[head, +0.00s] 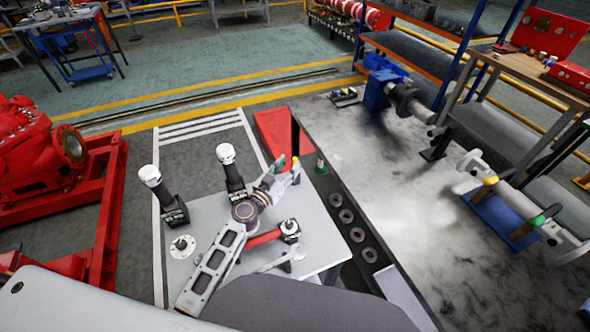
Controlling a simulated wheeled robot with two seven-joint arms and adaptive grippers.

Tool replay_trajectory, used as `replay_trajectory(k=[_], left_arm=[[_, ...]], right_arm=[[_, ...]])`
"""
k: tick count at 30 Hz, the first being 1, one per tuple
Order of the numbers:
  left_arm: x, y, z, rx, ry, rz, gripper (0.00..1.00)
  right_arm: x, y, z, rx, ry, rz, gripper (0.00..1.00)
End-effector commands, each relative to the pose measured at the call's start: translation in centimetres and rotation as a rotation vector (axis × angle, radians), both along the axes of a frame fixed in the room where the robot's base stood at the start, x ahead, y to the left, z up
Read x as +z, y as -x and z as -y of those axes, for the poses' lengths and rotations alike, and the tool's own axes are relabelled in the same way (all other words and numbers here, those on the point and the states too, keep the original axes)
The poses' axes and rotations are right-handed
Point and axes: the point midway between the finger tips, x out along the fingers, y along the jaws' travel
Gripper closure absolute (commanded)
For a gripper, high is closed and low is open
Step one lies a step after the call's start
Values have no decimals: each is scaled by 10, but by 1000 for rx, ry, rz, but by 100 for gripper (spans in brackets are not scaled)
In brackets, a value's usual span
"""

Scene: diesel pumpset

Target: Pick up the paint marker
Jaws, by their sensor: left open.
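My left arm reaches up from the bottom of the head view over the small grey table (205,215). My left gripper (284,172) is open near the table's far right corner. A small, slim white-and-yellow piece (296,171) shows right at the fingertips. It may be the paint marker, but it is too small to be sure, and I cannot tell whether it touches the fingers. A teal patch beside the fingers is also unclear. My right gripper is not in view.
Two white-ended cordless tools (150,176) (226,154) stand on the table, with a round flanged disc (182,247) and a red-handled tool (264,238). A red pump (35,150) stands left.

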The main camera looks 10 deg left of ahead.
Motion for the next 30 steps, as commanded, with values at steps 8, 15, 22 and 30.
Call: replay_trajectory(k=[8,15,22,30], left_arm=[[-1,-19,8,0,4,1,59],[-2,-37,15,0,3,1,59],[-3,-45,18,0,0,1,59],[-3,-45,18,0,1,1,59]], right_arm=[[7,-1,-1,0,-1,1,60],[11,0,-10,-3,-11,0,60],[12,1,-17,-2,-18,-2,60],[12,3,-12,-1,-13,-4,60]])
